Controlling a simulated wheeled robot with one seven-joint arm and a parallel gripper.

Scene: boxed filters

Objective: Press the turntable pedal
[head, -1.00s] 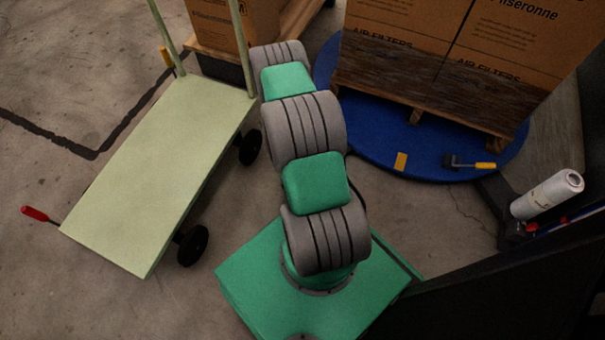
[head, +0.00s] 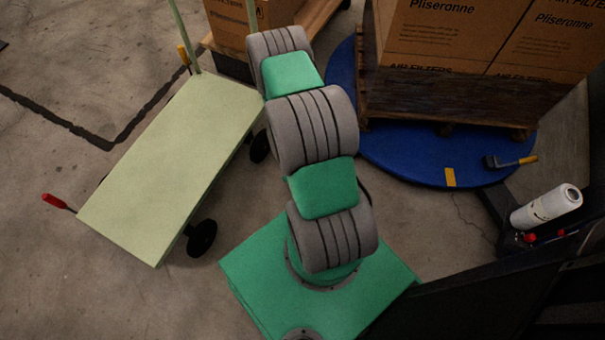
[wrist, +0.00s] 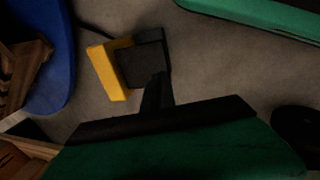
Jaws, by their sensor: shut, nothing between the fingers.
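The pedal (wrist: 137,62) shows in the wrist view as a dark plate with a yellow bar along its left side, on the concrete floor. My gripper (wrist: 161,76) is shut and empty, its fingertips overlapping the lower right part of the dark plate. I cannot tell whether they touch it or how far it is pushed down. The blue turntable (head: 400,160) lies right of my arm in the head view, and at the left in the wrist view (wrist: 52,65). In the head view my gripper and the pedal are hidden behind my arm.
A pallet (head: 400,120) with large filter boxes (head: 440,40) stands on the turntable. A black piece with a yellow handle (head: 510,161) is at its rim. A pale green cart (head: 170,165) stands left of my arm, and a film roll (head: 546,208) at the right.

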